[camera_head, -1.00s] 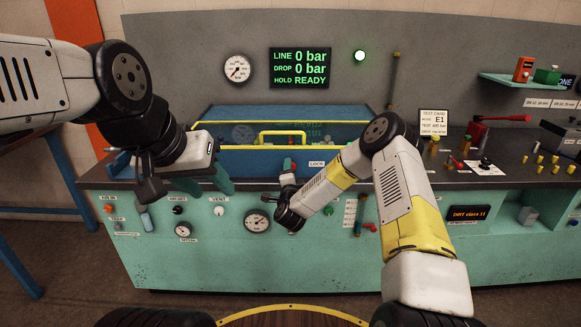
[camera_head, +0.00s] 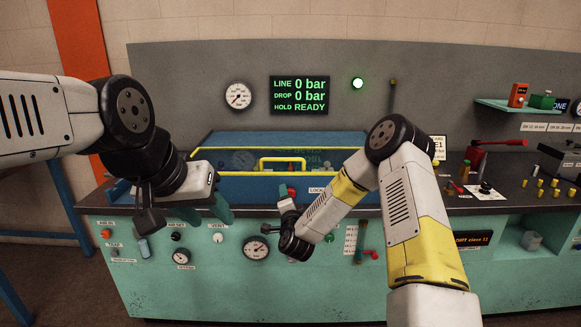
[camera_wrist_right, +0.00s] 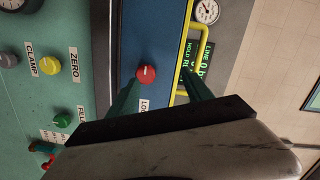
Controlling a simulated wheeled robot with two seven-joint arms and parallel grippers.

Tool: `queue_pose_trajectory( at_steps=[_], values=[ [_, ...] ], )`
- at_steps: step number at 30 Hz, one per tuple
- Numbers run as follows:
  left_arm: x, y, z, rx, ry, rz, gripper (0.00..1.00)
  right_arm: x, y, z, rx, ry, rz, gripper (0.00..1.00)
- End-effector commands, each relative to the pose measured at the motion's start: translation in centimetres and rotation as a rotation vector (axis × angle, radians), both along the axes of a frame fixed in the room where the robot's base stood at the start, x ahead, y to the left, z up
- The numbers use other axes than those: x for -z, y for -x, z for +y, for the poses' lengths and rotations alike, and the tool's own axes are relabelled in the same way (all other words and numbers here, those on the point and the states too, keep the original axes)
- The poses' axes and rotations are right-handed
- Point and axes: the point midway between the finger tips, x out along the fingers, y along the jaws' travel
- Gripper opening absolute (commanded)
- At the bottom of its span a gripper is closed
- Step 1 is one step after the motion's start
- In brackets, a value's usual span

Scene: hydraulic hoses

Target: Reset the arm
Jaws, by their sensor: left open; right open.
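My left gripper (camera_head: 208,207) is open at the left end of the blue, yellow-railed enclosure (camera_head: 340,187), with teal fingers pointing down past the bench's front edge. No object shows in it. My right gripper is in front of the enclosure's LOCK area; its fingers are largely hidden in the head view. In the right wrist view, the right gripper (camera_wrist_right: 160,92) has its two teal fingers apart. A red knob (camera_wrist_right: 147,72) appears between them on the blue panel; I cannot tell whether they touch it. My right forearm (camera_head: 337,197) bends down from a raised elbow.
The teal bench front (camera_head: 210,290) carries gauges and knobs. A red-handled device (camera_head: 490,150) and several small fittings stand on the right worktop.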

Motion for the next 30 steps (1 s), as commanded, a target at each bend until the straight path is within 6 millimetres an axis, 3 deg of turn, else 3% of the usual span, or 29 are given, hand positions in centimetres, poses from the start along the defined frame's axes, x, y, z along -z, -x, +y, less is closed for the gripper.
queue_pose_trajectory(
  at_steps=[1,7,14,23,30],
  values=[
    [0.0,0.0,0.0,0.000,0.000,0.000,0.46,-2.2,-0.2,0.1,-0.040,0.053,0.002,0.59],
    [0.0,0.0,0.0,0.000,0.000,0.000,0.46,-8.0,1.0,0.2,-0.201,0.300,0.084,0.59],
    [0.0,0.0,0.0,0.000,0.000,0.000,0.46,-13.6,5.6,-2.0,-0.328,0.569,0.199,0.59],
    [0.0,0.0,0.0,0.000,0.000,0.000,0.46,-19.3,15.8,-7.5,-0.438,0.836,0.382,0.59],
    [0.0,0.0,0.0,0.000,0.000,0.000,0.46,-21.6,27.0,-12.0,-0.532,0.961,0.534,0.59]
  ],
)
